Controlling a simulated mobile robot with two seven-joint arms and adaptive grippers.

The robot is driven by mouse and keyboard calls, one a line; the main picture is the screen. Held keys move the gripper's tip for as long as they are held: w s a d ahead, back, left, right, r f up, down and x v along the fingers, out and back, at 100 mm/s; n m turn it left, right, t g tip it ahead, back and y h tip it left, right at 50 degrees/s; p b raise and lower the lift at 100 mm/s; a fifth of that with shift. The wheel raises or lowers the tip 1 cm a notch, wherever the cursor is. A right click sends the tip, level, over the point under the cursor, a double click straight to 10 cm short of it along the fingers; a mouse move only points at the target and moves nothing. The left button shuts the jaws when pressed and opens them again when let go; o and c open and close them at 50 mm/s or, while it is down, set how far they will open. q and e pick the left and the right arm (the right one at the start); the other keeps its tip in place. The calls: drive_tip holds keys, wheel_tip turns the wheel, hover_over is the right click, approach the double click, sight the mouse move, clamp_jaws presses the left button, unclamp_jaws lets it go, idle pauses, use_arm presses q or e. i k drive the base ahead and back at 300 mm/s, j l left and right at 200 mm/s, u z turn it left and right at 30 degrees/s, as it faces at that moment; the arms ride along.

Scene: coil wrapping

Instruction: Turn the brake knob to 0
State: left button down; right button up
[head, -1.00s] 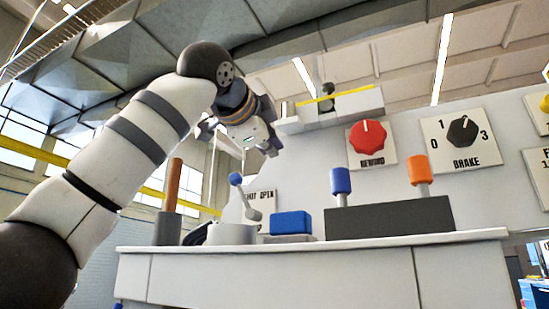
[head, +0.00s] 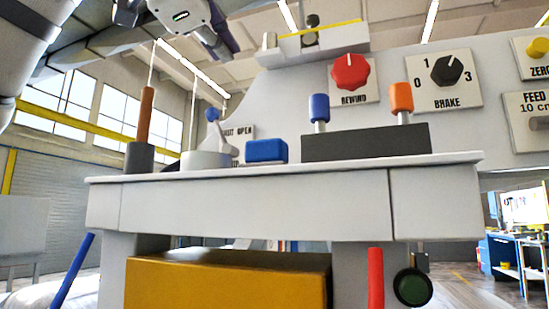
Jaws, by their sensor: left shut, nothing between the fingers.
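The brake knob (head: 447,70) is a black pointer knob on a white plate (head: 440,97) marked BRAKE, at the upper right. The numbers 0, 1 and 3 show around it. Its small white mark seems to point up and to the right, between 1 and 3, away from the 0 at its lower left. My left gripper (head: 224,46) is at the top left edge, partly cut off by the frame. It is shut and empty, well to the left of the knob and apart from it. My right gripper is out of view.
A red REWIND knob (head: 351,73) is left of the brake plate. Blue (head: 319,107) and orange (head: 401,97) capped levers stand below on a dark block (head: 365,142). A yellow ZERO knob (head: 538,47) is at the right.

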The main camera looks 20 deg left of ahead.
sight(447, 71)
drive_tip(key=k+l, duration=0.35)
drive_tip(key=l, duration=0.2)
drive_tip(key=k+l, duration=0.4)
drive_tip(key=l, duration=0.1)
